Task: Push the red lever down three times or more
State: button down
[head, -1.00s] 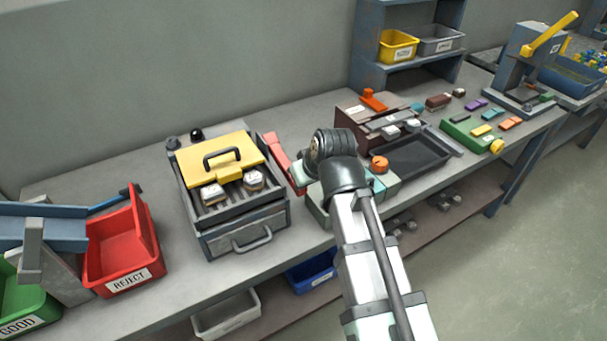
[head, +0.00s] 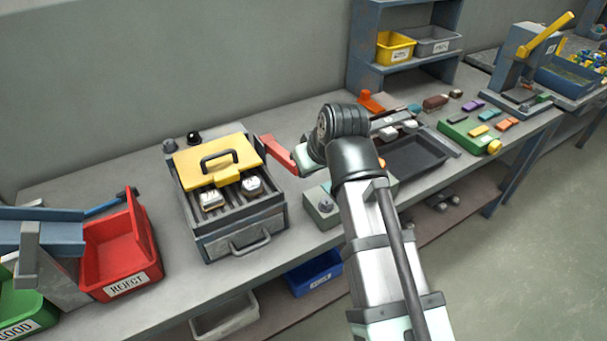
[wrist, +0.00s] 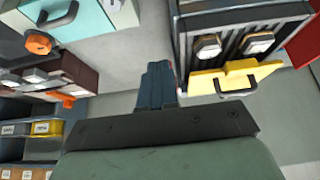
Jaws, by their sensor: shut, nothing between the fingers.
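The red lever (head: 280,155) shows in the head view as a slanted red bar just right of the yellow-lidded heater box (head: 245,219). Its right end meets or passes behind my pale hand, so I cannot tell whether they touch. My gripper's fingers are hidden in the head view. In the wrist view my gripper (wrist: 159,70) has its dark fingers together and empty. A thin red sliver (wrist: 176,69) shows beside the fingertips, most of it hidden by them. The heater box's yellow lid (wrist: 236,77) is to their right.
A pale teal box (head: 321,208) stands under my arm. The red reject bin (head: 120,250) is at the left. A dark tray (head: 420,158) and small parts lie at the right. Bare bench shows between the heater box and the reject bin.

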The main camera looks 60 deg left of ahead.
jog(key=v, duration=0.6)
jog(key=shift+d+r, duration=0.2)
jog(key=shift+d, duration=0.1)
dwell(0.5)
jog(key=a+r+h, duration=0.4)
jog(key=a+r, duration=0.4)
jog(key=r, duration=0.1)
jog(key=shift+r, duration=0.4)
send_near(281, 155)
jog(key=d+f, duration=0.1)
jog(key=w+d+f, duration=0.1)
jog(key=d+f, duration=0.1)
jog(key=shift+d, duration=0.35)
jog(key=shift+d+f, duration=0.15)
jog(key=shift+f, duration=0.6)
